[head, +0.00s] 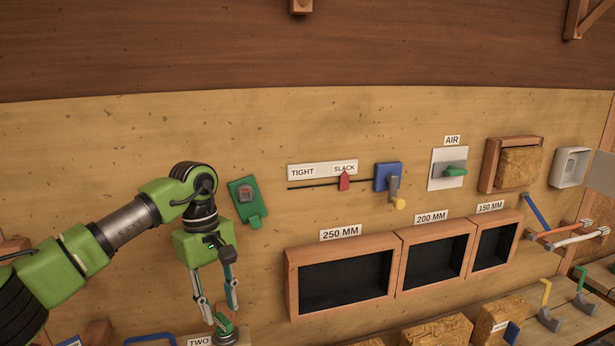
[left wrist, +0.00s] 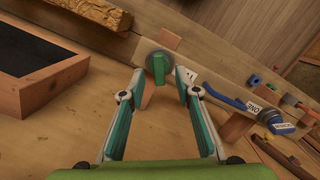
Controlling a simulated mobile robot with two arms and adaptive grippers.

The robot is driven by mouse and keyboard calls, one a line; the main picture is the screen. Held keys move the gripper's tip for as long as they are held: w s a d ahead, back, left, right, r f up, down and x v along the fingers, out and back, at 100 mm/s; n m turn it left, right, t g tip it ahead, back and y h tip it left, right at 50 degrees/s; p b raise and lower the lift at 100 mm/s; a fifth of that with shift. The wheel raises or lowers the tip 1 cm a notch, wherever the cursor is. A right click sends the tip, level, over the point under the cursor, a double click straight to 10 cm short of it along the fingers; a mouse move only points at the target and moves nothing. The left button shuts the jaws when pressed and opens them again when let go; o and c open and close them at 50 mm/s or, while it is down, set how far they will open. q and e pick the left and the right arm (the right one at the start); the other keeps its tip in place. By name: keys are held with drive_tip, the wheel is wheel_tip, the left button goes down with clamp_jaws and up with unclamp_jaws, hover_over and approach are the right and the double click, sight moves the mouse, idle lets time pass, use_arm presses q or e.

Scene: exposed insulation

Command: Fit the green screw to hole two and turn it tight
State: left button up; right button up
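The green screw (head: 224,326) has an upright flat green grip on a round grey base, low in the head view beside the TWO label (head: 199,342). It also shows in the left wrist view (left wrist: 158,66), between and just beyond the fingertips. My left gripper (head: 223,315) is above it, pointing down, with its fingers apart on either side of the grip. In the left wrist view a gap shows between each finger and the grip. Hole two itself is hidden, so I cannot tell how far the screw sits in it. My right gripper is not in view.
A wooden wall panel stands behind, with three dark framed boxes (head: 291,284), a green switch plate (head: 243,196) and a TIGHT/SLACK slider (head: 344,181). A blue-handled tool (left wrist: 228,98) and the ONE label (left wrist: 254,107) lie right in the left wrist view. Insulation blocks (head: 437,332) line the bench.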

sight(221, 317)
use_arm(q)
drive_tip(key=shift+w+r+p, duration=0.1)
drive_tip(key=shift+r+p, duration=1.4)
drive_tip(key=shift+r, duration=1.05)
drive_tip(key=shift+f, duration=0.1)
